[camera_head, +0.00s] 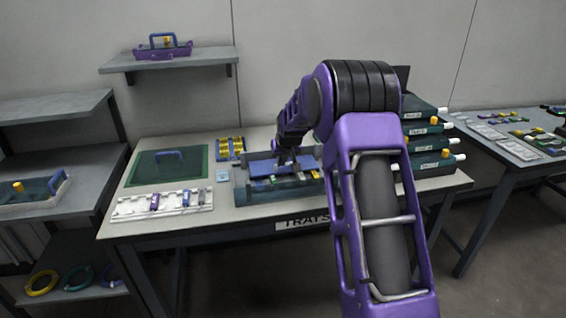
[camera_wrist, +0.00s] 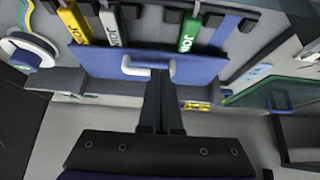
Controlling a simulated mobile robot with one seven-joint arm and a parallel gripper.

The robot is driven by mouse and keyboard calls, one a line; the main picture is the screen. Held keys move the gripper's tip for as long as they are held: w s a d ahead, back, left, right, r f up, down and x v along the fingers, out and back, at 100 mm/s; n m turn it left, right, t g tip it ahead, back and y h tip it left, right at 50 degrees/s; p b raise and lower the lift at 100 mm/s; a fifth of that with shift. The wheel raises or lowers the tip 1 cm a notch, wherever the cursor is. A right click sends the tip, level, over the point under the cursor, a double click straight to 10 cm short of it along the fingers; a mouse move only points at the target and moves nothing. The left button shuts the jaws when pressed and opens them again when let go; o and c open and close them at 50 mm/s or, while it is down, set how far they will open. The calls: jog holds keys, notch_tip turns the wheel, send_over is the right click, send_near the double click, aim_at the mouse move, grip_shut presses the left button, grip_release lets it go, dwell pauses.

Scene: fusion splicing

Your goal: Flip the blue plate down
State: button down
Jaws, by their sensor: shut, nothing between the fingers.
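The blue plate (camera_head: 262,168) lies along the back of the dark grey tray (camera_head: 241,190) on the table. In the wrist view the blue plate (camera_wrist: 205,66) spans the middle, with a pale U-shaped handle (camera_wrist: 128,66) on it. My gripper (camera_head: 287,157) is over the plate. In the wrist view its two dark fingers (camera_wrist: 159,78) are together, with their tips at the handle's middle; I cannot tell whether they touch it. The fingers hide part of the plate, and my arm hides the tray's right side in the head view.
Yellow, white and green labelled strips (camera_wrist: 189,31) lie beside the plate. A green mat with a blue handle (camera_head: 169,155) and a white rack (camera_head: 162,203) are to the left. Stacked dark trays (camera_head: 428,145) stand at the right.

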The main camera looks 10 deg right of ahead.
aim_at(288, 183)
notch_tip(288, 183, up, 4)
jog(key=r+p, duration=0.1)
jog(key=p, duration=0.2)
jog(key=s+f, duration=0.1)
jog(key=s, duration=0.5)
jog(key=s+f+b, duration=0.1)
jog(key=s, duration=0.2)
jog(key=shift+s+f, duration=0.15)
jog(key=shift+f, duration=0.2)
